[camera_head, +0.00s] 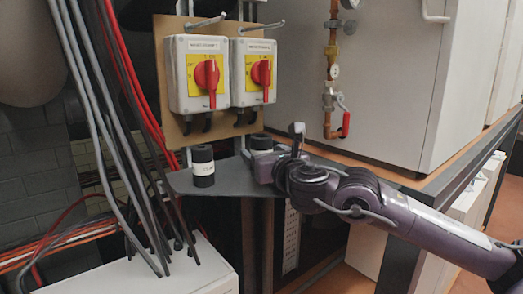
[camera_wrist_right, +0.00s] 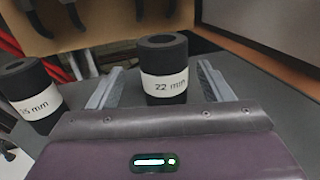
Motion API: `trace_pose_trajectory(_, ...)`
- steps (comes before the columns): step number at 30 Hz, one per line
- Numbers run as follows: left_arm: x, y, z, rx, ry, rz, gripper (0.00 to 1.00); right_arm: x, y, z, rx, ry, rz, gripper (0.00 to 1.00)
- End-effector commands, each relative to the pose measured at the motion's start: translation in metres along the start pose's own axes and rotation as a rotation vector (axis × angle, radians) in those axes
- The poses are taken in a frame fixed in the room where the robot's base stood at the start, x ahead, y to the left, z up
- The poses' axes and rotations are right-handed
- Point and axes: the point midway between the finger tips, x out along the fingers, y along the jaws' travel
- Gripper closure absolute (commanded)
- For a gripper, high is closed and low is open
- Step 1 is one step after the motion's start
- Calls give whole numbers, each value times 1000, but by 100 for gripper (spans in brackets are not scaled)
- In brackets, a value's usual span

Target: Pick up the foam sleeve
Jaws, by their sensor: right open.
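Two black foam sleeves with white labels stand upright on a grey shelf (camera_head: 228,180). The left sleeve (camera_head: 203,168) shows fully in the head view; in the wrist view this sleeve (camera_wrist_right: 32,92) reads "15 mm", its first digit partly cut off. The other sleeve, marked "22 mm" (camera_wrist_right: 164,62), is partly hidden behind my right gripper in the head view (camera_head: 261,142). My right gripper (camera_head: 279,152) is open and low over the shelf. In the wrist view the 22 mm sleeve shows between its two fingers, with a gap on each side. My left gripper is not in view.
Two switch boxes with red rotary handles (camera_head: 208,76) (camera_head: 262,72) hang on a wooden board behind the shelf. A large white cabinet (camera_head: 385,80) stands at right. Cables (camera_head: 110,110) run down at left. A copper pipe with a red-handled valve (camera_head: 345,124) is behind my right arm.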

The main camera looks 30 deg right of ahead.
Motion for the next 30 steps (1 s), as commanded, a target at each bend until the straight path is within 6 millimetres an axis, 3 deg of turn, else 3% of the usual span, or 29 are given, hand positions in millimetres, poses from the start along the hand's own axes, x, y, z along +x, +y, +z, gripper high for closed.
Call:
trace_pose_trajectory(9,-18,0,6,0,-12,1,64,41,-5,0,7,0,0,27)
trace_pose_trajectory(18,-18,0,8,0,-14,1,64,46,-4,-3,0,0,1,27)
trace_pose_trajectory(26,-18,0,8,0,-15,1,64,46,-4,-3,1,0,0,58)
trace_pose_trajectory(30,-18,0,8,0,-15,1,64,46,-4,-3,1,0,0,60)
